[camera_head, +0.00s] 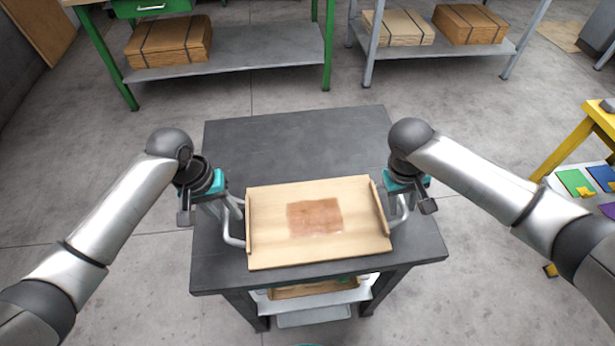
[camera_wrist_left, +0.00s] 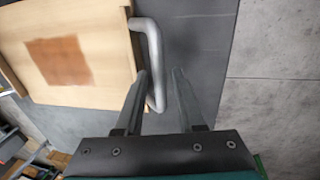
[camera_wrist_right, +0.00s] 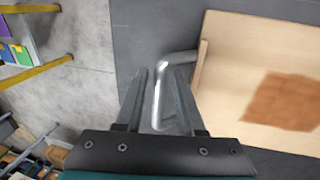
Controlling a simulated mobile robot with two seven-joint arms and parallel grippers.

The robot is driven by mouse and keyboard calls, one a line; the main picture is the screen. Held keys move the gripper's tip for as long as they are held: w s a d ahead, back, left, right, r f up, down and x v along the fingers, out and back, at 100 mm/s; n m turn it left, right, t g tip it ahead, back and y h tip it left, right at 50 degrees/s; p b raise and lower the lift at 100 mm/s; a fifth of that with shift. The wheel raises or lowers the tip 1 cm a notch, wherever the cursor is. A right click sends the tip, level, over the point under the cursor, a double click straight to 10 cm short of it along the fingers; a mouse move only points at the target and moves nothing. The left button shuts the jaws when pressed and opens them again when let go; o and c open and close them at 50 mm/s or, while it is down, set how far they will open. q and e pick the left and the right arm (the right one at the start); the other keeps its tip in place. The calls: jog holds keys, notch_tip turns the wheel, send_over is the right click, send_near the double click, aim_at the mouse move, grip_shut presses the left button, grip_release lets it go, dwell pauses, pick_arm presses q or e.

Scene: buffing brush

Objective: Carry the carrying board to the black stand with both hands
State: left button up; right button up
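The carrying board (camera_head: 270,215), a light wooden tray with raised side edges and a brown patch in its middle, rests on a black-topped stand (camera_head: 290,130). It has a grey metal handle on each side. My left gripper (camera_wrist_left: 160,72) is at the left handle (camera_wrist_left: 154,45); its fingers are apart, with the bar between them and a gap showing. My right gripper (camera_wrist_right: 162,70) is at the right handle (camera_wrist_right: 176,58); its fingers are also apart on either side of the bar. In the head view both fingertips are partly hidden by the wrists.
A green workbench (camera_head: 240,48) and a grey shelf (camera_head: 450,54) with boxes stand at the back. A yellow-framed table (camera_head: 568,150) with coloured panels is at the right. Open concrete floor (camera_head: 280,50) lies between them and the black stand.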

pick_arm(q)
jog(key=shift+o, duration=0.4)
pick_arm(e)
jog(key=shift+o, duration=0.4)
pick_arm(q)
jog(key=shift+r, duration=0.1)
pick_arm(e)
jog(key=shift+a+r, duration=0.1)
jog(key=shift+r, duration=0.1)
pick_arm(q)
notch_tip(320, 180, up, 12)
jog(key=a, duration=0.2)
jog(key=shift+f, duration=0.2)
pick_arm(e)
jog(key=v, duration=1.1)
jog(key=shift+r, duration=0.3)
pick_arm(q)
jog(key=shift+s, duration=0.1)
